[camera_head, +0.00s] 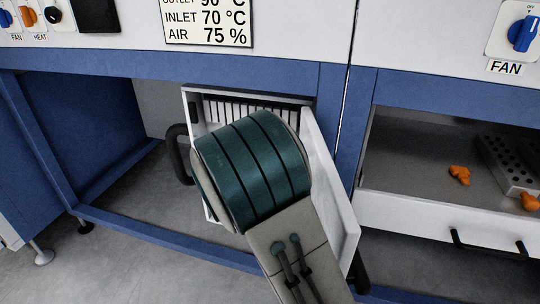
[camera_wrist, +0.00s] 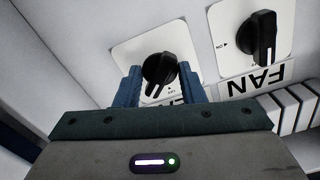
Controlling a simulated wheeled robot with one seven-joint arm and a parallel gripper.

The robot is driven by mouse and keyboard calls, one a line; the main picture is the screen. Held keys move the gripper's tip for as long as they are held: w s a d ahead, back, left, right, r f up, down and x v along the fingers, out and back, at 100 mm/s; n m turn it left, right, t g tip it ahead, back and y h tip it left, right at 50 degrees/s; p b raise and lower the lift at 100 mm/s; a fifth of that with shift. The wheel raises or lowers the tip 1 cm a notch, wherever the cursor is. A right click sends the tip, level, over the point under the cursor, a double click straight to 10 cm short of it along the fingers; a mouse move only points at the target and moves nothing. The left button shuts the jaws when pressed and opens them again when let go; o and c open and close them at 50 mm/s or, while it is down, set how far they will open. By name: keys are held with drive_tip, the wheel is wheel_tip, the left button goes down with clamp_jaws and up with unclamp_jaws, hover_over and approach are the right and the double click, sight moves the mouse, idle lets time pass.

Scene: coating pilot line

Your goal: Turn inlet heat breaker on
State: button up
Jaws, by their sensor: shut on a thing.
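In the wrist view, my gripper (camera_wrist: 158,82) has its two blue fingers on either side of a black rotary knob (camera_wrist: 161,66) on a white square plate. The fingers are shut on this knob. The label by it is mostly hidden behind my gripper, so I cannot read it. A second black knob (camera_wrist: 264,38) on its own plate stands to the right, with an upside-down FAN label (camera_wrist: 256,80). In the head view, my arm reaches into an open white compartment (camera_head: 330,180) and hides the gripper and these knobs.
White slotted ribs (camera_wrist: 290,108) lie right of my gripper in the wrist view. In the head view, blue frame posts (camera_head: 345,120) and a black handle (camera_head: 179,155) flank the compartment. A drawer at right holds orange pieces (camera_head: 460,174). A blue FAN knob (camera_head: 522,33) sits above it.

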drive_tip(key=m, duration=0.8)
drive_tip(key=o, duration=1.2)
drive_tip(key=shift+s, duration=0.1)
drive_tip(key=v, duration=0.6)
